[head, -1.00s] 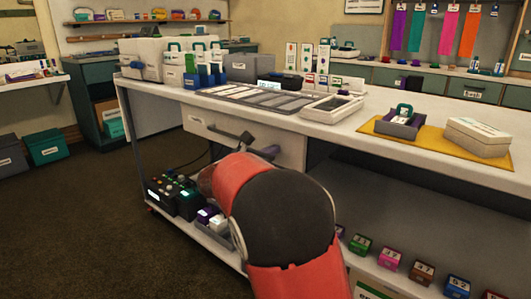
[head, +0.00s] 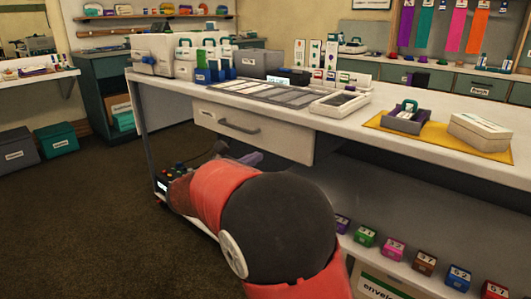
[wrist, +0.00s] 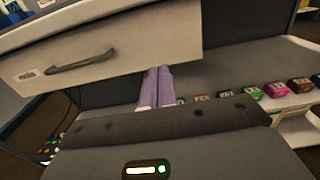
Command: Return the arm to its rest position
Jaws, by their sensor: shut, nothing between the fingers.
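My gripper (wrist: 157,88) shows its two purple fingers in the wrist view, pressed together with nothing between them. In the head view the gripper (head: 247,159) is partly hidden behind my red and black arm, just below the drawer. The white drawer (head: 225,139) under the counter has a grey bar handle (head: 239,127). In the wrist view the handle (wrist: 80,63) is up and left of the fingers, clear of them. I cannot tell whether the drawer is fully closed.
The white counter (head: 405,103) stands above my arm. It holds a grey tray (head: 405,120) and a white box (head: 480,133) on a yellow mat. Several numbered blocks line the lower shelf (head: 395,255). Open brown floor (head: 90,220) lies to the left.

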